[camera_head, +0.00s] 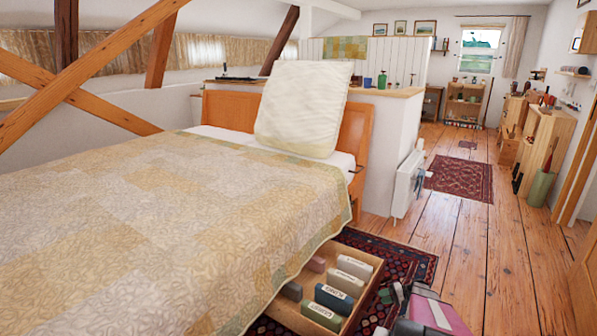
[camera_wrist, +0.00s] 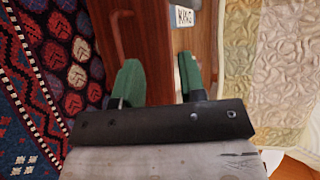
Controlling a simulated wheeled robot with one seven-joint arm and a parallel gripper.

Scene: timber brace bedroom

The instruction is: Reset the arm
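My gripper (camera_wrist: 160,78) shows in the wrist view with its two green fingers apart and nothing visible between them. Reddish-brown wood (camera_wrist: 148,45) lies beyond the fingers, in line with the gap. In the head view my arm (camera_head: 435,312) is low at the bottom, just right of an open drawer (camera_head: 361,312) under the bed. The drawer holds several labelled blocks, among them a dark blue-grey one (camera_head: 333,299) and a pale one (camera_head: 354,268). Whether the gripper touches the drawer cannot be told.
The bed (camera_head: 150,240) with a patchwork quilt and an upright pillow (camera_head: 302,108) fills the left. A patterned rug (camera_head: 408,262) lies beside the drawer. A white panel (camera_head: 408,180) leans by the half wall.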

